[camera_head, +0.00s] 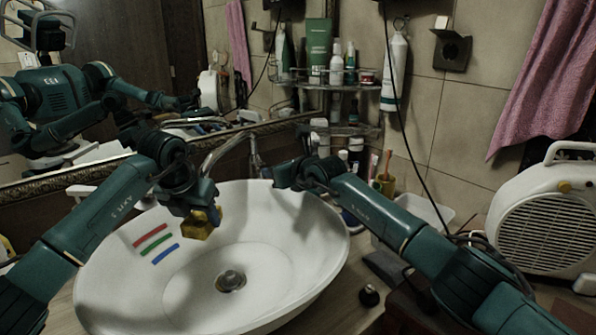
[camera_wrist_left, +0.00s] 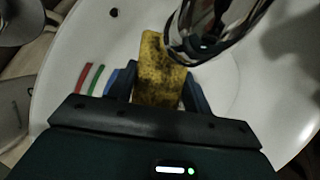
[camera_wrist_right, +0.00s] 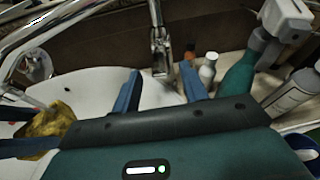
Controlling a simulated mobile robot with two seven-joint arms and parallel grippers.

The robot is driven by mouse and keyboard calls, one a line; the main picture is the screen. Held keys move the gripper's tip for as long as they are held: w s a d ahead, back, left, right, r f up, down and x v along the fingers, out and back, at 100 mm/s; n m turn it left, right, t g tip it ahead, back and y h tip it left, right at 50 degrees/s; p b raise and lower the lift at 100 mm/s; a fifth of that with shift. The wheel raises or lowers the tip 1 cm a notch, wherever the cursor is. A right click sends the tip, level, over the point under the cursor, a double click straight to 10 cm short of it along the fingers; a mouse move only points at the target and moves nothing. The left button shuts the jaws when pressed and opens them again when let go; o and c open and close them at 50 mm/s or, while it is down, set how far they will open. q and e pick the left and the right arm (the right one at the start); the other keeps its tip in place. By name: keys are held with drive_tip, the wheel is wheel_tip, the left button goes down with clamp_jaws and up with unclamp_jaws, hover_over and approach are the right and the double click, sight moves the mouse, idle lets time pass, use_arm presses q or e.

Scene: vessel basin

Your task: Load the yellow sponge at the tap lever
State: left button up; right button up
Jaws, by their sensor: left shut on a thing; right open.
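The yellow sponge (camera_head: 200,226), speckled dark, is held in my left gripper (camera_head: 203,210) above the white basin. In the left wrist view the sponge (camera_wrist_left: 158,70) sits between the blue fingers (camera_wrist_left: 158,88), beside the chrome tap spout (camera_wrist_left: 215,28). The tap (camera_head: 222,148) arches over the basin's back rim. My right gripper (camera_head: 276,176) is open near the back right rim. In the right wrist view a chrome lever-like part (camera_wrist_right: 159,48) shows beyond the open fingers (camera_wrist_right: 160,82). The sponge (camera_wrist_right: 48,118) shows at the left there. I cannot tell if sponge and spout touch.
The basin (camera_head: 310,205) has red, green and blue marks inside and a drain (camera_head: 231,280). Bottles stand on a corner shelf (camera_head: 335,86) behind. A white heater (camera_head: 545,215) stands at right; a mirror covers the left wall.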

drive_tip(key=v, duration=0.9)
drive_tip(key=shift+r, duration=0.1)
idle(0.7)
